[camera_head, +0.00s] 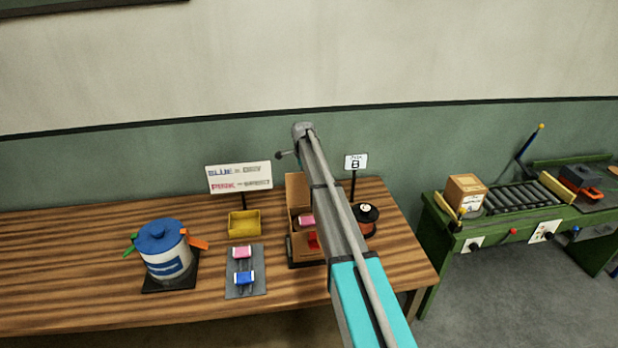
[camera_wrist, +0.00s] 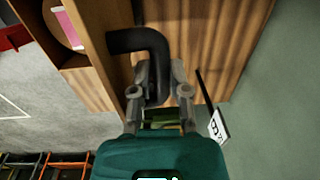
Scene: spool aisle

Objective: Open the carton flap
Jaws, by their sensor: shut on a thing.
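The brown carton (camera_head: 305,251) stands on the table, partly hidden by my arm. A brown panel, apparently the flap (camera_head: 297,188), stands upright at its back. A pink spool (camera_head: 307,221) and a red piece (camera_head: 313,240) show at the carton. In the wrist view, a brown carton panel (camera_wrist: 88,30) is at the upper left, with a pink item (camera_wrist: 67,27) beyond it. A black bent handle (camera_wrist: 135,41) reaches from beside the panel into my gripper (camera_wrist: 160,95), which is shut on it. My gripper is hidden behind my arm in the head view.
A sign marked B (camera_head: 355,162) and a dark spool (camera_head: 366,219) stand close right of the carton. A yellow bin (camera_head: 244,223), a grey mat (camera_head: 245,289) with pink and blue spools, and a blue-lidded drum (camera_head: 165,255) are left. Bare table lies far left.

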